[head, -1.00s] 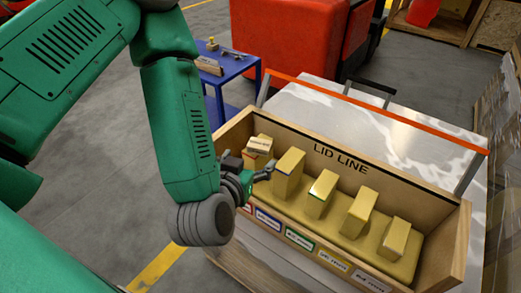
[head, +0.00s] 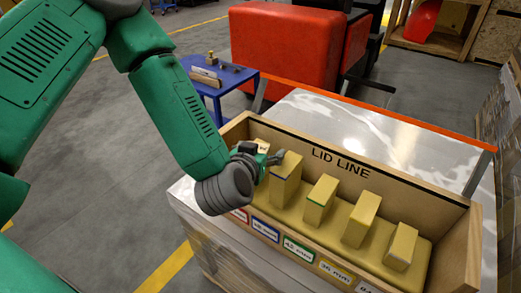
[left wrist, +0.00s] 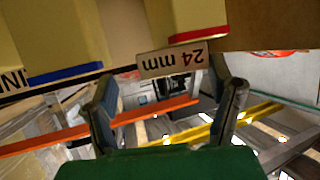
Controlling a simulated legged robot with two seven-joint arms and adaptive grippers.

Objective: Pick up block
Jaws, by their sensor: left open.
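A row of tan blocks stands in a wooden box (head: 462,245) marked LID LINE. The leftmost block (head: 264,142) is mostly hidden behind my left gripper (head: 265,158). To its right stand a blue-striped block (head: 285,178), a green-striped block (head: 320,200) and two more. In the left wrist view, a small wooden piece (left wrist: 172,61) with upside-down "24 mm" lettering sits at the fingertips' level, beside a red-striped block (left wrist: 185,18). My left gripper also shows there (left wrist: 168,105), open, its fingers apart with nothing clamped. Contact with the piece cannot be told. My right gripper is out of view.
Coloured size labels (head: 299,249) line the box's front. The box stands on a pale, shiny surface (head: 345,115) with an orange rail (head: 400,120) behind. A blue table (head: 215,78) with small items and a red machine (head: 285,50) stand farther back.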

